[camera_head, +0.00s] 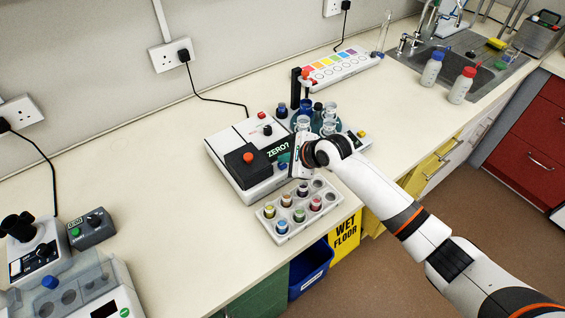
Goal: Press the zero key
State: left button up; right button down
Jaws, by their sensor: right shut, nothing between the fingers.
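A white instrument (222,150) stands on the bench with a dark display (278,149) that reads "ZERO?". A small blue patch, perhaps a key (283,165), shows below the display, beside my right gripper. My right gripper (297,172) reaches in from the right, over the instrument's front right edge. It is shut and empty, and its fingertips are small and partly hidden by my wrist. I cannot tell whether it touches a key. My left gripper is not in view.
A white rack (265,219) with several colour-capped vials stands just in front of the instrument. Several bottles and beakers (329,126) crowd behind my right wrist. A long white tray with coloured squares (345,66) lies behind.

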aim_at(285, 169)
jog(key=shift+f, duration=0.5)
dwell(0.3)
jog(key=shift+r, duration=0.1)
jog(key=shift+r+p, duration=0.8)
jog(key=shift+p, duration=0.5)
jog(key=shift+r, duration=0.1)
notch_tip(285, 169, up, 6)
jog(key=p, duration=0.5)
dwell(0.3)
